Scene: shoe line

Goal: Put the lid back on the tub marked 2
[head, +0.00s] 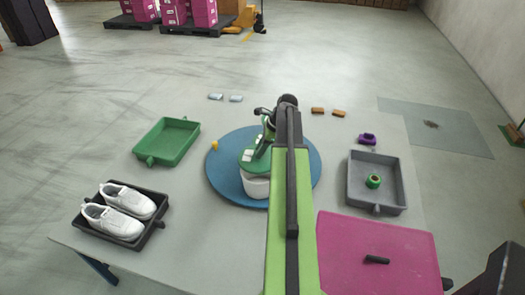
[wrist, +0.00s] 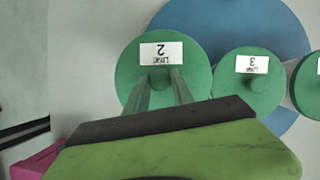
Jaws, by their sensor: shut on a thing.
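A green round lid (wrist: 133,78) with a white label marked 2 is in my gripper (wrist: 160,82), whose fingers reach to its middle; their grip there is partly hidden. In the head view the lid (head: 247,166) is near the front of the blue round stand (head: 226,188), above a white tub (head: 256,188). The tub's number does not show, and I cannot tell whether the lid touches it. In the wrist view a smaller-looking green lid (wrist: 262,90) marked 3 is to the right, and another green lid (wrist: 308,92) is cut off at the edge. My arm hides much of the stand.
A green tray (head: 166,142) and a black tray (head: 148,236) with white shoes stand left. A grey tray (head: 358,185) holding a green ring and a pink mat (head: 350,230) lie right. A yellow piece (head: 214,145) is on the stand's left. Small blocks lie behind.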

